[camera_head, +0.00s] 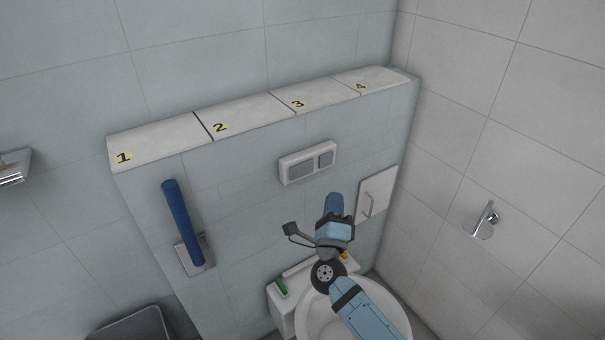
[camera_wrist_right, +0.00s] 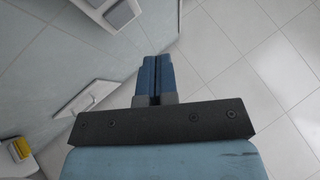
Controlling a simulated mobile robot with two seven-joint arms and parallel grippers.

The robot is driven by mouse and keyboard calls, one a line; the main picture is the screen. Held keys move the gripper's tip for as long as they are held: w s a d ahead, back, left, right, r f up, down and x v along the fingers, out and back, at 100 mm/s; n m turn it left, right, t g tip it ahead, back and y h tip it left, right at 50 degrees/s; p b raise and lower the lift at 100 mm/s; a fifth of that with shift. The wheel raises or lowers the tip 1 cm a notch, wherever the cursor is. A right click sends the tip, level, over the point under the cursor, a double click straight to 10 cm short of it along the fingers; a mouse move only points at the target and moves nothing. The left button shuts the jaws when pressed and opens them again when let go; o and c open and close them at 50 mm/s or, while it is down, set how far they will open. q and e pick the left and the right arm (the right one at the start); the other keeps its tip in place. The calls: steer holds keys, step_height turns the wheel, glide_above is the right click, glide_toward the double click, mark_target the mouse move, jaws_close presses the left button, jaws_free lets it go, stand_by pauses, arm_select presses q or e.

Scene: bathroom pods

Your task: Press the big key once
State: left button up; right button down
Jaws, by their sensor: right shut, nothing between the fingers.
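The flush plate (camera_head: 307,162) is a white panel on the tiled front of the ledge wall. It has two grey keys side by side: the big key (camera_head: 301,169) on the left and the small key (camera_head: 326,158) on the right. In the right wrist view the flush plate (camera_wrist_right: 108,22) is cut off at the upper left. My right gripper (camera_head: 335,198), with blue fingers, is below and slightly right of the plate in the head view, apart from it. Its fingers (camera_wrist_right: 157,72) are shut together and empty. My left gripper is not in view.
A ledge (camera_head: 245,117) numbered 1 to 4 runs above the plate. A blue cylinder (camera_head: 182,222) on a wall holder stands at left. A white hatch with a handle (camera_head: 378,194) is right of the gripper. The toilet (camera_head: 398,316) is below. A chrome hook (camera_head: 484,221) is on the right wall.

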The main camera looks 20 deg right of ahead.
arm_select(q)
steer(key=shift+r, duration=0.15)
arm_select(e)
steer(key=b, duration=0.2)
glide_toward(312, 163)
steer(key=shift+s+d+x, duration=0.25)
steer(key=shift+x, duration=2.1)
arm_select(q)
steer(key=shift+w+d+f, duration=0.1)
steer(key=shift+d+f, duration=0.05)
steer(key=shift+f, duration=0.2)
arm_select(e)
steer(key=shift+r, duration=0.2)
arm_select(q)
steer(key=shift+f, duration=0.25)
arm_select(e)
steer(key=shift+w+a, duration=0.1)
steer(key=shift+w, duration=0.05)
arm_select(q)
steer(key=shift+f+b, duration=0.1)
steer(key=shift+b, duration=0.2)
arm_select(e)
steer(key=shift+w, duration=0.3)
